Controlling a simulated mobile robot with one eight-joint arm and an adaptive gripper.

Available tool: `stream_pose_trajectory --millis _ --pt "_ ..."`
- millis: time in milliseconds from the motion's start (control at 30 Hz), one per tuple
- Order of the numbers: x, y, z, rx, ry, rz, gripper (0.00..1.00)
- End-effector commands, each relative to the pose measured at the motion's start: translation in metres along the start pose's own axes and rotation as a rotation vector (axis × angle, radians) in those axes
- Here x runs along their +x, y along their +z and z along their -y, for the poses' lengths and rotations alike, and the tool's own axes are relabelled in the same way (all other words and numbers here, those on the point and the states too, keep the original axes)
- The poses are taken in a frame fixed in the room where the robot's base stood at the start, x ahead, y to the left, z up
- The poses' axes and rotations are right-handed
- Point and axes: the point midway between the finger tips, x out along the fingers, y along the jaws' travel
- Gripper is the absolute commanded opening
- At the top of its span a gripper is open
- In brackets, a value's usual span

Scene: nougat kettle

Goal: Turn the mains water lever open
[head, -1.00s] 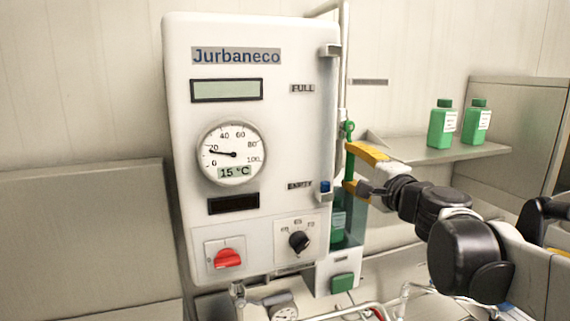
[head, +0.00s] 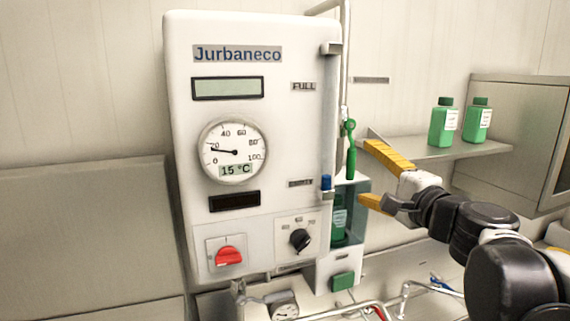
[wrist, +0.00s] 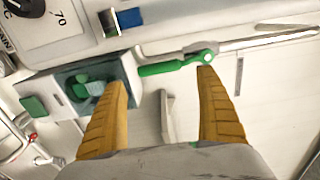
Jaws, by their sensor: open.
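The mains water lever (head: 351,155) is a green handle hanging straight down from its pivot on the vertical metal pipe (head: 344,60), right of the white Jurbaneco panel. In the wrist view the lever (wrist: 165,68) lies across the picture, its pivot end near my right fingertip. My gripper (head: 373,172) has yellow ribbed fingers and is open and empty. It stands just right of the lever in the head view, apart from it. In the wrist view my gripper (wrist: 163,75) has its fingers spread below the lever in the picture.
The white panel (head: 265,110) has a dial, a red knob (head: 228,256) and a black knob. A recess right of it holds a green bottle (head: 338,220). A shelf (head: 430,153) with two green bottles stands behind my arm. Pipes run along the bottom.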

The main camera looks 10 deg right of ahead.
Motion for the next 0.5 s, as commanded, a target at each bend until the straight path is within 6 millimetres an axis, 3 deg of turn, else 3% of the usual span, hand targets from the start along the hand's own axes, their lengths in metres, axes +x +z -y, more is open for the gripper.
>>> stream_pose_trajectory --millis 200,500 --pt "-0.042 -0.001 0.000 0.000 0.000 -0.003 0.84" --pt "-0.057 0.000 0.000 0.000 0.000 0.000 0.84"
